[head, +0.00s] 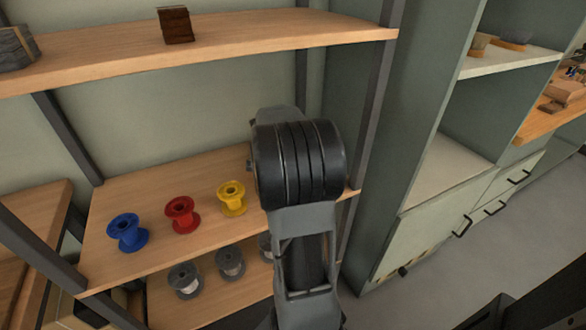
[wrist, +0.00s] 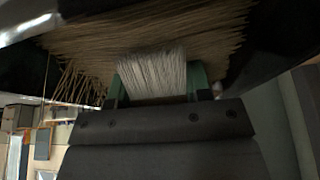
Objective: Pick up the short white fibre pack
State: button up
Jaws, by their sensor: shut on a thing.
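The short white fibre pack (wrist: 153,72) is in the wrist view, between the two green fingers of my gripper (wrist: 158,88). My gripper is shut on it, with the white fibres standing up past the fingers. Long tan fibres (wrist: 150,30) lie just beyond and around it; I cannot tell whether they touch the pack. In the head view my arm hides the gripper and the pack.
Blue (head: 127,232), red (head: 182,215) and yellow (head: 232,198) spools stand on the middle shelf, with grey spools (head: 230,262) below. A brown block (head: 175,25) sits on the top shelf. A dark post and a grey-green cabinet (head: 400,130) stand right of my arm.

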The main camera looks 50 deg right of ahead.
jog(key=shift+r, duration=0.65)
notch_tip(320, 180, up, 2)
jog(key=shift+r+p, duration=0.2)
jog(key=shift+p, duration=0.3)
jog(key=s+a+r+p, duration=0.1)
jog(key=s+a+r, duration=0.7)
jog(key=s, duration=0.3)
jog(key=shift+a+r+p, duration=0.25)
jog(key=shift+r+p, duration=0.15)
jog(key=shift+r, duration=0.25)
